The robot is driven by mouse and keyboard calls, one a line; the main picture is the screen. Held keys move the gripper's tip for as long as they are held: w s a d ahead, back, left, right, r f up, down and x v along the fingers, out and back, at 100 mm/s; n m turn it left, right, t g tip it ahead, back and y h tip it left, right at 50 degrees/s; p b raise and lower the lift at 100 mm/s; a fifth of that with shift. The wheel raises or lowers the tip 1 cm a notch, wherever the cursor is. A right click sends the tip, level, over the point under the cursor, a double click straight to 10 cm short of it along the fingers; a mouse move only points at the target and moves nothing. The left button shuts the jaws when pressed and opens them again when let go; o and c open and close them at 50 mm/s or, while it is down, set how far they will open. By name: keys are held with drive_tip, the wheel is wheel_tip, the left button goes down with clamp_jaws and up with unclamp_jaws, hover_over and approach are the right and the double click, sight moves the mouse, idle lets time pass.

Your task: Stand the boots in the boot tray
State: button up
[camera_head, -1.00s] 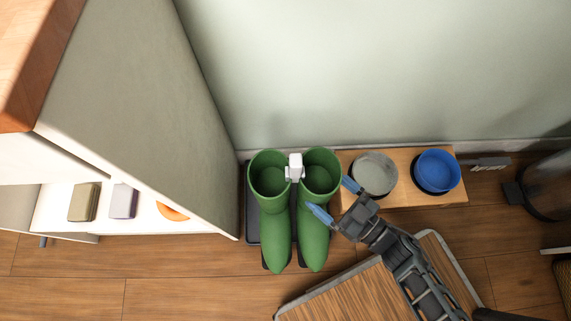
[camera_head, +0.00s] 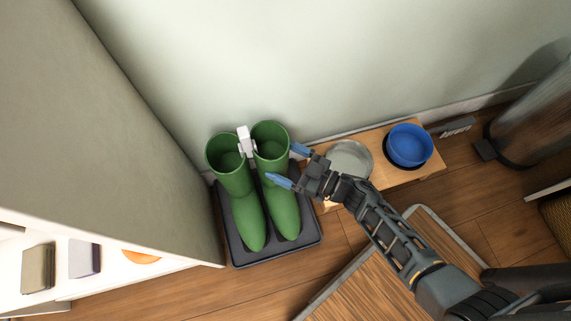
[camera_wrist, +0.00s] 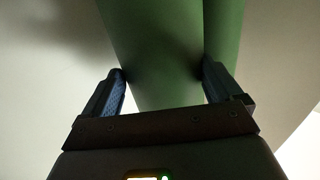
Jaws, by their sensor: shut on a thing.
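A pair of green boots is joined near the tops by a white clip (camera_head: 245,138). The left boot (camera_head: 243,210) and right boot (camera_head: 285,210) are upright, toes towards the bottom of the picture, over the dark boot tray (camera_head: 305,236). I cannot tell whether their soles touch it. My gripper (camera_head: 290,166) is shut on the right boot's shaft from its right side. In the wrist view, my fingers (camera_wrist: 165,75) are on either side of a green shaft. The tray's back part is hidden by the boots.
A low wooden bench (camera_head: 380,177) against the wall (camera_head: 330,60) holds a grey bowl (camera_head: 349,158) and a blue bowl (camera_head: 409,145). A tall grey cabinet side (camera_head: 90,130) stands close on the left. A framed wooden panel (camera_head: 370,285) lies at the front right.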

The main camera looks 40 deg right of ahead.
sight(287, 169)
drive_tip(key=shift+f+b, duration=1.25)
drive_tip(key=shift+f, duration=0.6)
drive_tip(key=shift+f, duration=0.15)
drive_tip(key=o, duration=1.7)
drive_tip(key=shift+o, duration=0.2)
